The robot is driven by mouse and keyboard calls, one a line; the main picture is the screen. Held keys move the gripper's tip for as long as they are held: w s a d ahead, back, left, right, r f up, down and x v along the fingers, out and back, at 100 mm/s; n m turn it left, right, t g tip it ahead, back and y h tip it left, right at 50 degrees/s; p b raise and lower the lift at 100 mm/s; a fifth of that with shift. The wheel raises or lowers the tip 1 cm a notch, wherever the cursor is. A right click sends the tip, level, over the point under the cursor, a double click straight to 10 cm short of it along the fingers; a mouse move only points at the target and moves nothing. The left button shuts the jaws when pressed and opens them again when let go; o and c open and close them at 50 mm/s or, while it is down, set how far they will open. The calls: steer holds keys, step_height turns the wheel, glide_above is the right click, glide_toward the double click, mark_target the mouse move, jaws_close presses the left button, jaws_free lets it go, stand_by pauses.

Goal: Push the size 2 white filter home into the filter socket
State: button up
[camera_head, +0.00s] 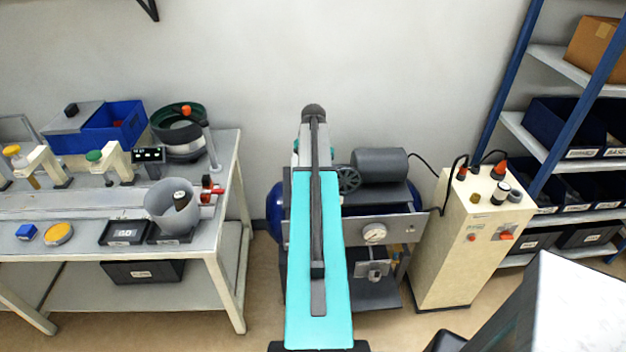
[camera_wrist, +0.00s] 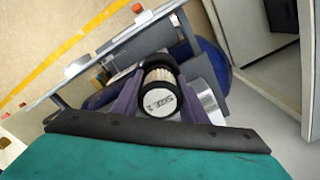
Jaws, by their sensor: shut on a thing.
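In the wrist view my gripper (camera_wrist: 160,92) is shut on the white filter (camera_wrist: 161,103), a short cylinder with a pale ribbed side and a white end face with dark lettering, only partly readable. The end face points toward the camera. Just beyond the filter is a dark curved rim (camera_wrist: 156,63), which may be the filter socket. I cannot tell how far the filter sits in it. In the head view my teal arm reaches over the compressor (camera_head: 380,165) and hides the gripper, the filter and the socket.
The compressor has a blue tank (camera_wrist: 212,68) and a front panel with a gauge (camera_head: 374,234). A cream cabinet (camera_head: 467,245) stands right of it, then blue-framed shelves (camera_head: 515,125). A bench (camera_head: 90,205) with bowl feeders is at left. Floor between bench and compressor is clear.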

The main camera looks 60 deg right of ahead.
steer(key=shift+f+b, duration=0.3)
steer(key=shift+f, duration=0.4)
stand_by(0.6)
